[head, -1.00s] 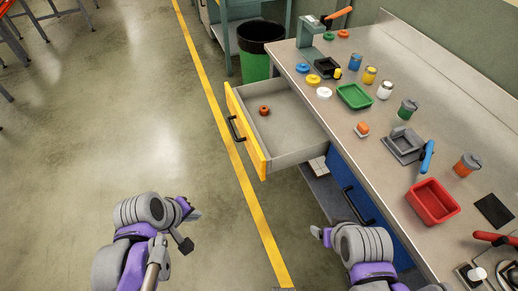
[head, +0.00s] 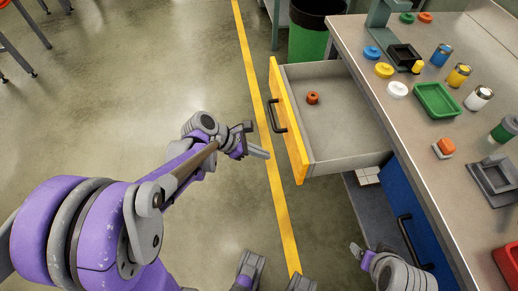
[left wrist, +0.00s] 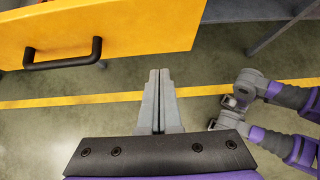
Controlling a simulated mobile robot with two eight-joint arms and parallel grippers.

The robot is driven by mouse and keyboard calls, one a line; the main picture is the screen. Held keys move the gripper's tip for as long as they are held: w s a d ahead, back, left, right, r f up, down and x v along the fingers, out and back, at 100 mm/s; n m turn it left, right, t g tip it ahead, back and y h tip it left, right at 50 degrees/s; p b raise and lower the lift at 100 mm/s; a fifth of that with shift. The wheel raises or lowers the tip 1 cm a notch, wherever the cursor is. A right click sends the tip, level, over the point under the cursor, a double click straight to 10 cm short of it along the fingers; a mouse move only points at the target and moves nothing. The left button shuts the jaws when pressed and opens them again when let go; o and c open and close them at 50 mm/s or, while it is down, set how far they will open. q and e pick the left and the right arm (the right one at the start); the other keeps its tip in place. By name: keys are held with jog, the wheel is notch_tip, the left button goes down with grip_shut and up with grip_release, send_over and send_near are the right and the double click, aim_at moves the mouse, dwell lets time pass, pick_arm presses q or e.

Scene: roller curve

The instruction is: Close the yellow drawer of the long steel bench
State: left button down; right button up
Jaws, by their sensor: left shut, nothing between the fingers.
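A blue drawer (head: 408,220) with a black handle is shut below the benchtop. A green bin (head: 307,42) stands beyond the yellow drawer. Trays, jars and tools stand on the benchtop.

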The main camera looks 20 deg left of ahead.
aim_at(294, 159)
pick_arm(q)
jog(key=shift+w+d+f+b, duration=0.15)
jog(key=shift+w+d+f, duration=0.5)
jog(key=shift+d, duration=0.4)
jog(key=shift+w+d+f+b, duration=0.15)
jog(key=shift+w+d+f, duration=0.35)
jog(key=shift+w+d, duration=0.4)
jog(key=shift+w+d+f+b, duration=0.15)
jog(key=shift+w+d+f, duration=0.45)
jog(key=shift+d, duration=0.55)
jog(key=w+d, duration=0.5)
jog(key=d, duration=0.2)
jog(key=w+d+b, duration=0.1)
jog(key=w+d, duration=0.4)
jog(key=d, duration=0.3)
jog(key=w+d, duration=0.5)
jog(key=d, duration=0.3)
jog(key=shift+w, duration=0.2)
jog(key=shift+w+d, duration=0.4)
jog(key=shift+d, duration=0.1)
jog(key=shift+r, duration=0.1)
jog(key=shift+w+d, duration=0.1)
jog(key=shift+d, duration=0.05)
